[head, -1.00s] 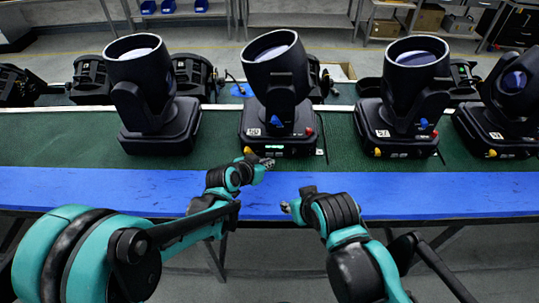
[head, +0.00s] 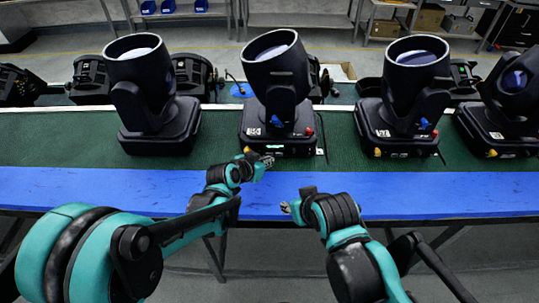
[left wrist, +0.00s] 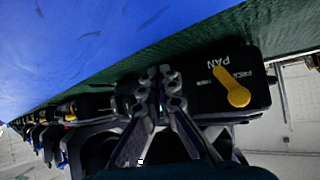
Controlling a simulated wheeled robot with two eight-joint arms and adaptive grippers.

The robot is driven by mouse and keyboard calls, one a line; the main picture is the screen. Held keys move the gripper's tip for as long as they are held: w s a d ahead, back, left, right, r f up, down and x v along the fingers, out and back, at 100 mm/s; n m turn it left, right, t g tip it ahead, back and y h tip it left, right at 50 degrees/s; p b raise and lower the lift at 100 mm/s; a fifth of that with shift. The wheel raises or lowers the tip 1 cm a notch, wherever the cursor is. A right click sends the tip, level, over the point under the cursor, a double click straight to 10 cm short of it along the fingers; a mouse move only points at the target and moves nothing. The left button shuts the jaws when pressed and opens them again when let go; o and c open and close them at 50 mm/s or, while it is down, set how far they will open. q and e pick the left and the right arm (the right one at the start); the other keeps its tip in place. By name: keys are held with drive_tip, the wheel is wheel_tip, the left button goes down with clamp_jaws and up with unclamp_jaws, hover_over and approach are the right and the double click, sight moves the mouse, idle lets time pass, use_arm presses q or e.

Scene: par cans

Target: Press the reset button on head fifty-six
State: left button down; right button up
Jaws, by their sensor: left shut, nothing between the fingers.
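Several black moving heads stand in a row on the green mat. The one in front of my left gripper (head: 267,160) is the second from the left (head: 280,90); its small white number tag (head: 254,131) is too small to read surely. Its base also shows in the left wrist view (left wrist: 205,102), with a yellow lever (left wrist: 232,88) beside the word PAN. My left gripper is shut and empty, its fingertips (left wrist: 170,76) close before the base front; contact cannot be told. No reset button can be made out. My right gripper (head: 287,207) hovers over the blue strip; its fingers are too small to judge.
A blue strip (head: 420,192) runs along the table's front edge and is clear. Other heads stand at left (head: 150,95) and right (head: 405,95). More fixtures lie behind, and shelves stand at the back.

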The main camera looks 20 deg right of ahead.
sight(267, 183)
use_arm(q)
drive_tip(key=shift+w+d, duration=0.1)
drive_tip(key=shift+w, duration=0.25)
idle(0.5)
drive_tip(key=shift+s, duration=0.1)
drive_tip(key=shift+s+a, duration=0.2)
drive_tip(key=shift+s, duration=0.5)
drive_tip(key=shift+s+a, duration=0.25)
drive_tip(key=shift+s, duration=0.55)
drive_tip(key=shift+s+a, duration=0.2)
drive_tip(key=shift+s, duration=0.6)
drive_tip(key=shift+s+a, duration=0.25)
drive_tip(key=shift+s, duration=0.55)
